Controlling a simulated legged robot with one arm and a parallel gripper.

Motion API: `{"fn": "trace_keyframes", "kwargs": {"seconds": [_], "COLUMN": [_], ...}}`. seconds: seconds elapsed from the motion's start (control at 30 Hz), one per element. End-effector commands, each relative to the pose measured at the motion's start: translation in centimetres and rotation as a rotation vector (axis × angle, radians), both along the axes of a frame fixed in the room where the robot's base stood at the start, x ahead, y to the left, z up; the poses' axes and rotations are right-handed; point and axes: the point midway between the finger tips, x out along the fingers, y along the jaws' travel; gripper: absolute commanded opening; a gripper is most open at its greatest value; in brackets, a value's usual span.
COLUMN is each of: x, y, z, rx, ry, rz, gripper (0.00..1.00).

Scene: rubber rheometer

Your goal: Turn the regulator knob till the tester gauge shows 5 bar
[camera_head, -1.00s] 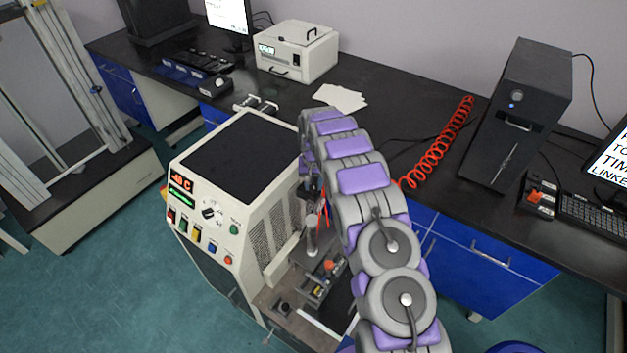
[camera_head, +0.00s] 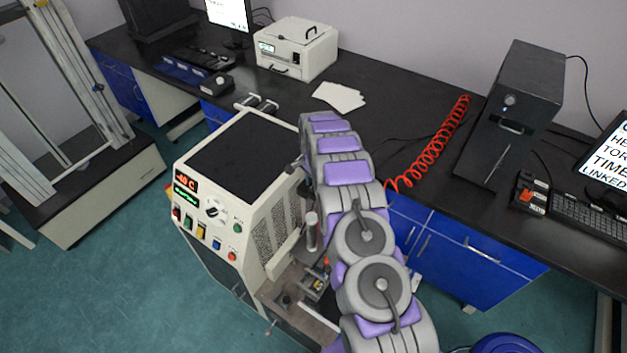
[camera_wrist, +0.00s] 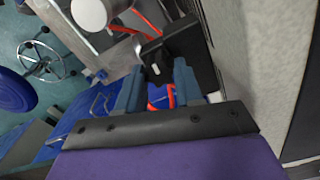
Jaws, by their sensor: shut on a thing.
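The tester (camera_head: 250,165) is a cream cabinet with a dark top, front left of the bench; its front panel has displays, a selector dial and coloured buttons. In the wrist view a black knob (camera_wrist: 154,52) with a small white mark sits between the fingertips of my gripper (camera_wrist: 158,70). My gripper is shut on this knob, beside a pale cabinet wall. In the head view my arm hides the gripper and the knob. I cannot make out the gauge or its reading in either view.
A red coiled hose (camera_head: 432,145) crosses the black bench (camera_head: 390,110) on the right. A black computer tower (camera_head: 518,105) stands there. A white box instrument (camera_head: 296,48) and papers (camera_head: 340,97) lie at the back. A blue stool seat (camera_wrist: 12,90) shows in the wrist view.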

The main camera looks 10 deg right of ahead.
Motion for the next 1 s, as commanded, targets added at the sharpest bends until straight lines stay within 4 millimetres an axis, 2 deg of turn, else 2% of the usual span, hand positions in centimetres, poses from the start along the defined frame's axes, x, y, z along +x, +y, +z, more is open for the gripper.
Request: {"fn": "trace_keyframes", "kwargs": {"seconds": [0.33,0.87,0.9,1.0], "x": [0.26,0.31,0.31,0.25], "y": [0.04,0.04,0.04,0.03], "z": [0.32,0.28,0.29,0.25], "rx": [0.001,0.001,0.001,0.001], "ry": [-0.009,-0.012,-0.011,-0.009], "rz": [-0.127,-0.145,-0.145,-0.145], "gripper": [0.05,0.05,0.39,0.49]}}
